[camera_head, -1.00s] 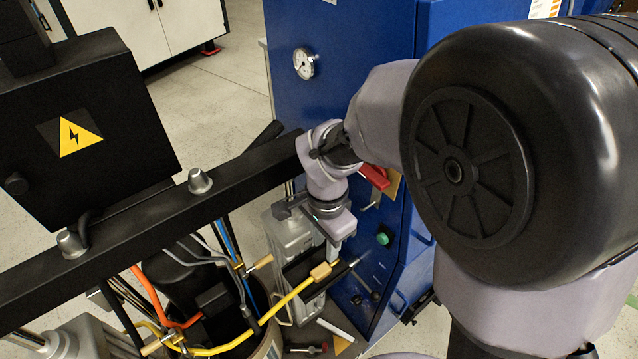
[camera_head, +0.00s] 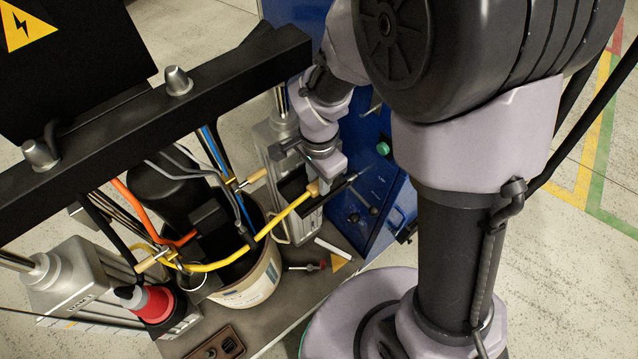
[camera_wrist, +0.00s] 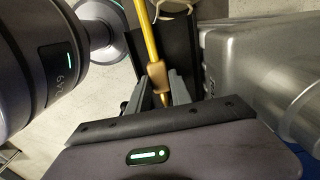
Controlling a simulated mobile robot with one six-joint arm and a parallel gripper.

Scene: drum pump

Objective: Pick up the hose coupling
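The hose coupling (camera_head: 317,188) is a tan sleeve at the upper end of the yellow hose (camera_head: 284,217), with a thin dark tip reaching to the right. The hose rises slanting from the bucket area. In the head view my gripper (camera_head: 323,178) points down right at the coupling, and its fingertips are mostly hidden. In the wrist view the coupling (camera_wrist: 174,80) lies between the two grey fingers (camera_wrist: 168,88), which stand close together on either side of it. Whether they press on it I cannot tell.
A bucket (camera_head: 247,287) with a black pump and coloured hoses stands on the bench at left. A grey metal cylinder (camera_head: 270,140) stands beside my gripper. A blue cabinet (camera_head: 375,190) is behind. A black beam (camera_head: 235,70) crosses above.

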